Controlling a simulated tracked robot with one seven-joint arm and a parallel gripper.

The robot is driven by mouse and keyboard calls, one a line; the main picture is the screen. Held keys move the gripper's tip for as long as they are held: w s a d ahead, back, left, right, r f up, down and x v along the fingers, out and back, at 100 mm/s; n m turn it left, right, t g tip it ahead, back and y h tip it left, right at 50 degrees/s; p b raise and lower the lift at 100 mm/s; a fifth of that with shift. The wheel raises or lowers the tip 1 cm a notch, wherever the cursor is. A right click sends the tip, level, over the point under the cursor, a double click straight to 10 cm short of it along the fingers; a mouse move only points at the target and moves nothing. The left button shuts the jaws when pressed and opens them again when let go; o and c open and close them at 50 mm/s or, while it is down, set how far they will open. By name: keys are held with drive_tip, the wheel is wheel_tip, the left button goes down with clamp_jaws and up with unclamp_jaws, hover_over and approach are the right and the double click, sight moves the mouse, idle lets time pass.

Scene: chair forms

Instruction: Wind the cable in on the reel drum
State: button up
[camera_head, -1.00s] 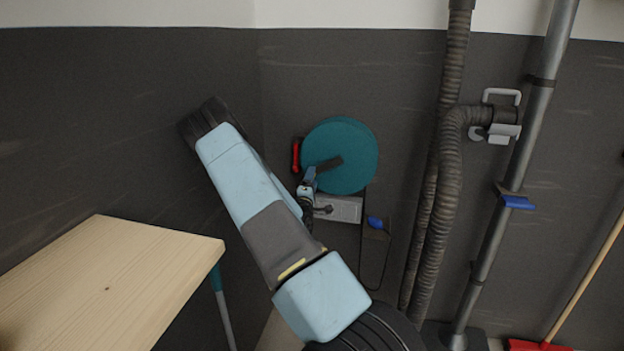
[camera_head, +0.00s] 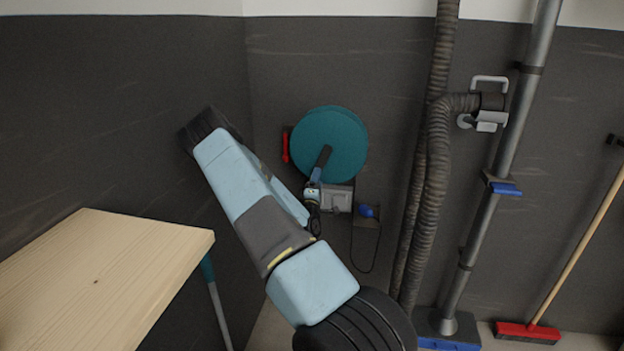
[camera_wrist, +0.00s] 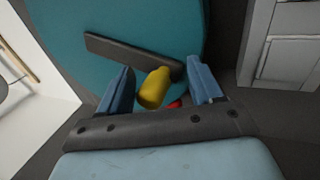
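The reel drum (camera_head: 345,130) is a large teal disc on the dark wall; it fills the upper part of the wrist view (camera_wrist: 75,30). A dark crank bar (camera_head: 322,157) runs from its centre down and slightly left; it also shows in the wrist view (camera_wrist: 125,52). A yellow crank knob (camera_wrist: 154,88) is between the fingers of my gripper (camera_wrist: 162,88), with a visible gap on each side. In the head view my gripper (camera_head: 314,180) is at the crank's lower end. A dark cable (camera_head: 352,245) hangs in a loop below the drum, with a blue plug (camera_head: 366,211).
A grey box (camera_head: 338,199) sits just below the drum, and a red part (camera_head: 285,147) at its left. A wooden tabletop (camera_head: 100,270) is at lower left. A ribbed hose (camera_head: 428,210), a metal pipe (camera_head: 490,210) and a red broom (camera_head: 528,331) stand at right.

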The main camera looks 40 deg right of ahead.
drive_tip(key=shift+s+d+f, duration=0.3)
drive_tip(key=shift+s+d, duration=0.05)
drive_tip(key=shift+s, duration=0.05)
drive_tip(key=shift+s+d, duration=1.6)
drive_tip(key=shift+s, duration=0.2)
drive_tip(key=shift+o, duration=0.4)
drive_tip(key=shift+o, duration=0.8)
drive_tip(key=shift+a, duration=0.1)
drive_tip(key=v, duration=0.9)
drive_tip(key=shift+s+a, duration=0.3)
